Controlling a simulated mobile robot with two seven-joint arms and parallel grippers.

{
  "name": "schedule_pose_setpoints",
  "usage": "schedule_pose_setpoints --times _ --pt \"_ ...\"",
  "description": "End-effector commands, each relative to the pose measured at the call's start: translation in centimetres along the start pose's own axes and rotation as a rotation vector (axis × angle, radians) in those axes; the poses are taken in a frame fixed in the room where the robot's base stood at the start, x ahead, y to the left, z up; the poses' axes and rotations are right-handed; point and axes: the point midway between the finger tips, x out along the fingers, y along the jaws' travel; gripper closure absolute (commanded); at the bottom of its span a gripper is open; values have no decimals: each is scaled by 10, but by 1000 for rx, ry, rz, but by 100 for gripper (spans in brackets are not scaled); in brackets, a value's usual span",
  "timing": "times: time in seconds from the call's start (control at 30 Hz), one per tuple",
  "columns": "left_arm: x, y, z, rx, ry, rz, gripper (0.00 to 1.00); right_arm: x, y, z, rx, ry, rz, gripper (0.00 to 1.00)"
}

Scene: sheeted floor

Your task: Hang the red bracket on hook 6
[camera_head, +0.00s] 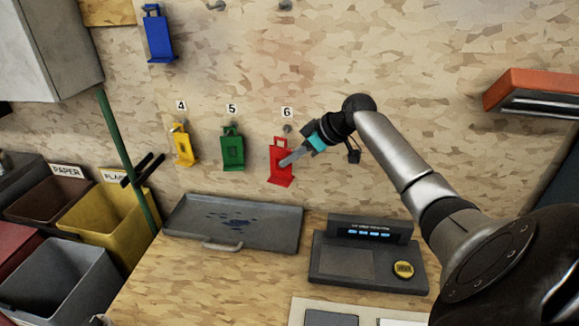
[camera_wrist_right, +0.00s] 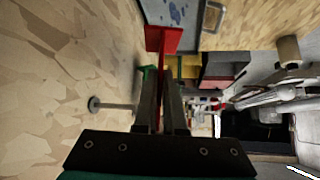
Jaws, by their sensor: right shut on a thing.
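The red bracket (camera_head: 281,170) is upright in front of the board, just below hook 6 (camera_head: 287,129) and its "6" label. My right gripper (camera_head: 291,158) is shut on it, coming from the right. In the right wrist view, the red bracket (camera_wrist_right: 163,40) sits between the fingertips of my right gripper (camera_wrist_right: 162,85), partly hidden by them. A peg (camera_wrist_right: 110,104), apparently hook 6, sticks out of the board beside the fingers, apart from them. Whether the bracket touches the hook I cannot tell. My left gripper is not in view.
A green bracket (camera_head: 232,150) hangs under label 5, a yellow one (camera_head: 184,147) under label 4, a blue one (camera_head: 158,36) higher left. Below are a grey tray (camera_head: 285,226) and a dark device (camera_head: 325,262). An orange fixture (camera_head: 525,83) juts out at right.

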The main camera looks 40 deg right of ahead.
Motion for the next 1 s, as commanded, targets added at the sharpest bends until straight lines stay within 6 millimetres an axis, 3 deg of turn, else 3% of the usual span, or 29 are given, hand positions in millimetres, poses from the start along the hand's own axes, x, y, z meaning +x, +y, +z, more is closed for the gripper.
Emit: schedule_pose_setpoints --times 0.7,1.0 --pt "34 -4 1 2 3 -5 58 10 43 -7 2 7 4 100" --pt "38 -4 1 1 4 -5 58 16 55 -6 1 6 1 100"
